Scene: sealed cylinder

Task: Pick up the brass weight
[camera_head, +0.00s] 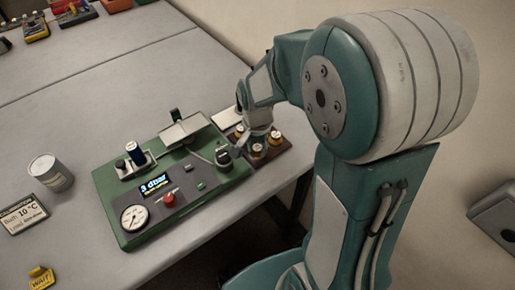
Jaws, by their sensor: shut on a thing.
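Several small brass weights stand in a dark red-brown block at the right end of the green device; one brass weight (257,151) shows at the front and another (274,138) to its right. A third (239,131) shows at the left, partly covered. My gripper (260,129) points down over the block, among the weights. It is shut on a brass weight, but the fingertips are small and partly hidden, so the grasp itself is hard to see. I cannot tell whether the held weight is clear of the block.
The green device (112,205) has a gauge, a lit display, a red knob and a raised silver plate. A grey can (51,172), a calibration sign (22,214) and a yellow wait sign (41,277) stand left on the grey table (75,120). The table edge is close.

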